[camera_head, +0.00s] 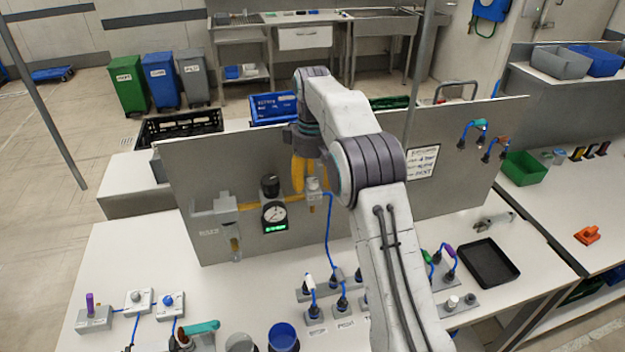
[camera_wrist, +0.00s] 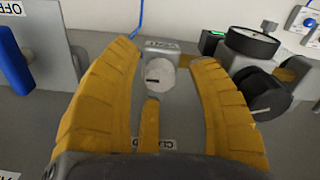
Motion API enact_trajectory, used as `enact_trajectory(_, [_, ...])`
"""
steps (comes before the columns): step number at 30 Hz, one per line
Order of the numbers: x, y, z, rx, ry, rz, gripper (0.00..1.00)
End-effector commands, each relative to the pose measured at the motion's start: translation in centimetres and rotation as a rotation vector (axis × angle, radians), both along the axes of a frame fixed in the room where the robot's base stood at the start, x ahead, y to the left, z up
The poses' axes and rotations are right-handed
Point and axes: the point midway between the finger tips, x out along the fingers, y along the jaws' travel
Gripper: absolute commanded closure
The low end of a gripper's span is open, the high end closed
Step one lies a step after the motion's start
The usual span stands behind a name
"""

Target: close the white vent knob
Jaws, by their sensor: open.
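The white vent knob (camera_wrist: 160,76) has a short dark mark on its face, in the wrist view. It sits on a grey plate between the two yellow fingers of my gripper (camera_wrist: 170,85), with space on both sides. The fingers are spread and do not visibly touch it. A yellow-brown upright piece (camera_wrist: 150,125) stands between the fingers near the knob. A partly hidden label (camera_wrist: 155,144) lies below. In the head view my gripper (camera_head: 301,174) is at the grey panel, beside the pale knob (camera_head: 313,184); its far finger is hidden.
A round gauge (camera_head: 275,213) and a black knob (camera_head: 270,186) are left of the gripper on the panel (camera_head: 390,200). The black knob (camera_wrist: 264,92) is close to the right finger. A blue handle (camera_wrist: 14,62) is at the left. A blue cable (camera_head: 328,235) hangs below.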

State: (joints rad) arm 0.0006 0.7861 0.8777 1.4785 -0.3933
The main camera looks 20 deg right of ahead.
Motion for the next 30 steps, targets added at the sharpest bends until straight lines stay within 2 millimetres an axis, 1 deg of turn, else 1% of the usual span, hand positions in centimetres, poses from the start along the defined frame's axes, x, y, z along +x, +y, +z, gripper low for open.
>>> enact_trajectory(13, [-0.01,0.00,-0.38,0.000,-0.001,0.000,0.47])
enact_trajectory(14, [-0.01,0.00,-0.38,0.000,-0.001,0.000,0.44])
enact_trajectory(30, [0.00,0.00,-0.37,0.000,-0.001,0.000,0.92])
